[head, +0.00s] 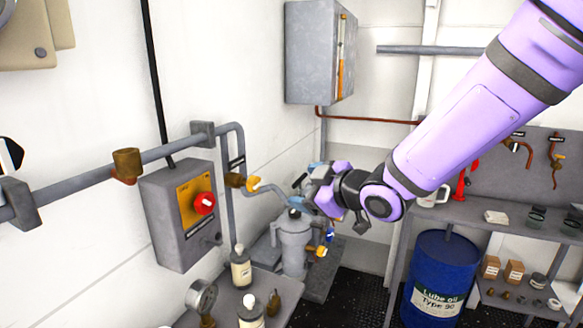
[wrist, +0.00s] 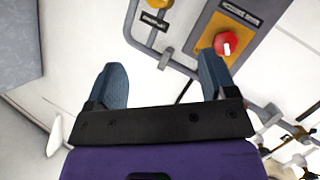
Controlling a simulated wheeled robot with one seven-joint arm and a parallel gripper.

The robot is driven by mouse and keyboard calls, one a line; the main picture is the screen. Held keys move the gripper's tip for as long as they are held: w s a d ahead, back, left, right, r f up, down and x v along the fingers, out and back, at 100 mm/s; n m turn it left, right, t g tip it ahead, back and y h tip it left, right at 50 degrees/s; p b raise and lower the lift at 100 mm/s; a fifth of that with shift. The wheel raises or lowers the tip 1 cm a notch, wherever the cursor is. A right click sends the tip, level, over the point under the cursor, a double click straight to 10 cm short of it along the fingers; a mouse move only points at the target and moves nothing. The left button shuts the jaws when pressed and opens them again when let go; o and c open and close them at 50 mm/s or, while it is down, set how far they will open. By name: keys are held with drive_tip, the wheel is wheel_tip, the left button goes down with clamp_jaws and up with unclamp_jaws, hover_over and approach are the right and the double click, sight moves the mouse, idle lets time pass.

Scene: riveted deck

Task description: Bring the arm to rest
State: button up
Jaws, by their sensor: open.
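My purple arm (head: 468,125) reaches in from the upper right in the head view. My gripper (head: 300,190) is at its end, in front of the pipework and above the grey pump-like unit (head: 294,242). In the wrist view my gripper (wrist: 164,82) shows two blue-grey fingers spread wide apart.
A grey control box with a red knob (head: 204,203) is on the left wall. Bottles (head: 241,268) and a gauge (head: 202,296) stand on the bench below. A blue drum (head: 438,277) and a shelf with small items are at right. A grey cabinet (head: 313,55) hangs above.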

drive_tip(key=s+d+r+m+h, duration=0.3)
drive_tip(key=d+m+h, duration=0.1)
drive_tip(key=d, duration=0.6)
drive_tip(key=s+d+r+m+h, duration=0.3)
drive_tip(key=s+d+m+h, duration=0.15)
drive_tip(key=d, duration=0.45)
drive_tip(key=s+d+m+g+h, duration=0.1)
drive_tip(key=s+d+m+g, duration=0.1)
drive_tip(key=s, duration=0.7)
drive_tip(key=s+d+m+g, duration=0.3)
drive_tip(key=s+d+m, duration=0.2)
drive_tip(key=s, duration=0.3)
drive_tip(key=shift+s+d+h, duration=0.35)
drive_tip(key=shift+s+d, duration=0.05)
drive_tip(key=shift+d, duration=0.45)
